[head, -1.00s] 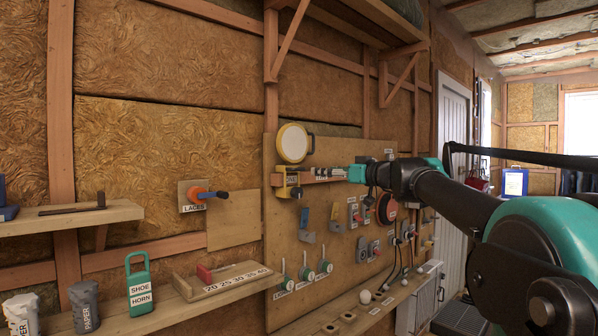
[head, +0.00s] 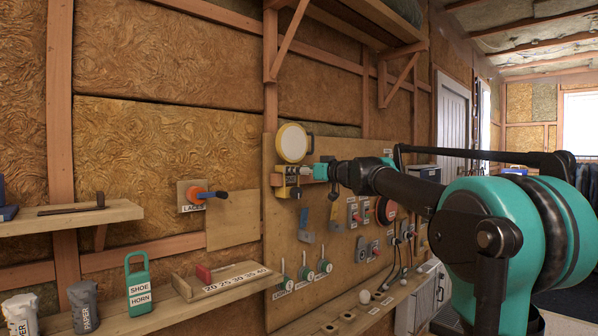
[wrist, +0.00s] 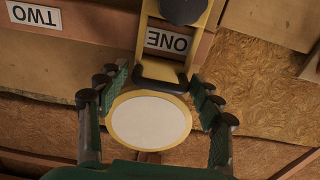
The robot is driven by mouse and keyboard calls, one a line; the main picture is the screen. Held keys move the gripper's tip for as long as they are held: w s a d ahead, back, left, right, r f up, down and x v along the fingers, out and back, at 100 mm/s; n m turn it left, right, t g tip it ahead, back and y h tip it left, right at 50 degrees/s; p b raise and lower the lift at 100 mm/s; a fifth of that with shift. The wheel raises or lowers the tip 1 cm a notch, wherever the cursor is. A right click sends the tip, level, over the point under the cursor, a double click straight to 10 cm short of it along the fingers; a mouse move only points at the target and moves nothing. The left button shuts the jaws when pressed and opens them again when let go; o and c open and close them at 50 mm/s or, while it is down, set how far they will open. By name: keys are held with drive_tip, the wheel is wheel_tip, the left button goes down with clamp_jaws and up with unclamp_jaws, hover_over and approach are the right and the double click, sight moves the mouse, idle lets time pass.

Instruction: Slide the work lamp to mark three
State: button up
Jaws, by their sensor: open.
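The work lamp (head: 292,143) has a round white face with a yellow rim. It sits on a yellow bracket on the wooden rail, at the rail's left end in the head view. In the wrist view the lamp (wrist: 150,122) appears upside down, and the ONE label (wrist: 168,40) shows through its bracket. The TWO label (wrist: 34,14) is on the rail to the left there. Mark three is not readable. My gripper (wrist: 157,84) is open, with its fingers on either side of the lamp and its dark handle. In the head view my gripper (head: 306,171) is at the bracket.
The plywood board (head: 330,250) below carries hooks, switches and levers. A shelf (head: 225,280) with a numbered scale and a red slider is at the lower left. A crank labelled LACES (head: 205,194) sticks out to the left of the lamp.

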drive_tip(key=c, duration=1.4)
drive_tip(key=w+d, duration=2.3)
drive_tip(key=shift+r, duration=0.1)
drive_tip(key=o, duration=1.2)
drive_tip(key=shift+o, duration=1)
drive_tip(key=shift+w, duration=0.1)
drive_tip(key=shift+d, duration=0.1)
